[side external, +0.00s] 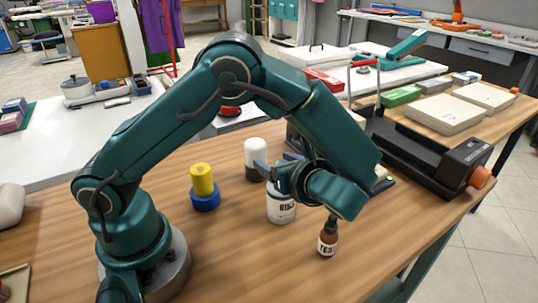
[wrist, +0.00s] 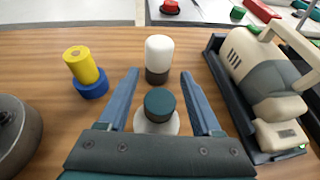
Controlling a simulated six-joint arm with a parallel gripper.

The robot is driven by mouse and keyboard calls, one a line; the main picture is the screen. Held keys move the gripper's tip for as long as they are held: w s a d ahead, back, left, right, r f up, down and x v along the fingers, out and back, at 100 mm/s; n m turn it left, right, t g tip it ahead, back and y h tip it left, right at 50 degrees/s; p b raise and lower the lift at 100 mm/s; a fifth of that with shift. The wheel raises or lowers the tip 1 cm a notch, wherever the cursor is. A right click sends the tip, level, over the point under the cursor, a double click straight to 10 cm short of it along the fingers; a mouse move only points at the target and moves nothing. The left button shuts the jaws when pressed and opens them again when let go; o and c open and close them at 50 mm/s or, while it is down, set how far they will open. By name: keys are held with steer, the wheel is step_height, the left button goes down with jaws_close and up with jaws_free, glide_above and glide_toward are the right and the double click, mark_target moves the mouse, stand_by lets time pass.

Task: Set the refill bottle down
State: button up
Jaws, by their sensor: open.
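The refill bottle, a white bottle (side external: 281,210) with dark lettering that I cannot fully read, stands upright on the wooden table in the side view. Its top is hidden behind my gripper (side external: 277,166). In the wrist view its dark green cap (wrist: 160,103) and pale shoulder (wrist: 144,124) show between the fingers. My gripper (wrist: 160,74) is open, one finger on each side of the bottle, with a gap to the cap on both sides.
A white-topped dark bottle (side external: 256,155) stands just beyond. A yellow-and-blue cylinder (side external: 203,182) is left. A small brown bottle (side external: 327,240) stands front right. A beige device in a dark tray (wrist: 215,90) is close on the right.

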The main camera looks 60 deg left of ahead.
steer(key=v, duration=1.2)
steer(key=s+a+r+n+t+h, duration=0.1)
steer(key=s+n+h, duration=0.4)
steer(key=n, duration=0.5)
steer(key=s+a+r+n+t+h, duration=0.1)
steer(key=s+a+n+h, duration=0.3)
steer(key=n+h, duration=0.4)
steer(key=shift+s+n+t, duration=0.4)
steer(key=shift+n+t, duration=0.3)
steer(key=shift+n, duration=0.2)
